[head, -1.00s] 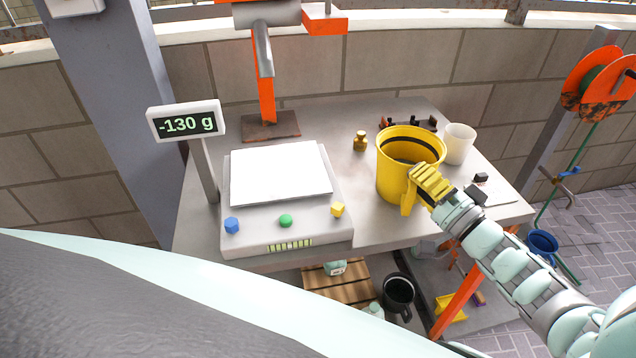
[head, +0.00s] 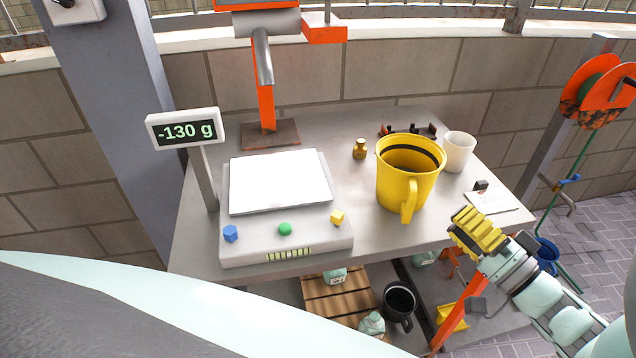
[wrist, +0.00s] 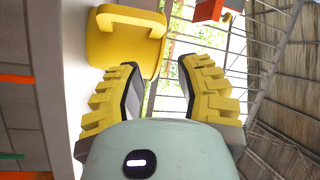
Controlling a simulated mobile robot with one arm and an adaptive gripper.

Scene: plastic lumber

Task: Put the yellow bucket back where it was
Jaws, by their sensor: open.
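The yellow bucket (head: 400,188) stands upright on the grey table, right of the scale, with its handle towards the front. Its inside shows a dark band near the rim. My gripper (head: 468,228) is at the table's front right edge, apart from the bucket, to its lower right. In the wrist view the gripper (wrist: 157,88) is open and empty, its yellow ridged fingers spread. The bucket (wrist: 110,48) and its handle lie beyond the fingertips there.
The scale (head: 240,243) with its white plate stands left of the bucket; its display (head: 186,128) reads -130 g. A white cup (head: 459,152) stands close behind the bucket at right. A small brass weight (head: 360,149) is behind it. A paper (head: 492,203) lies at right.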

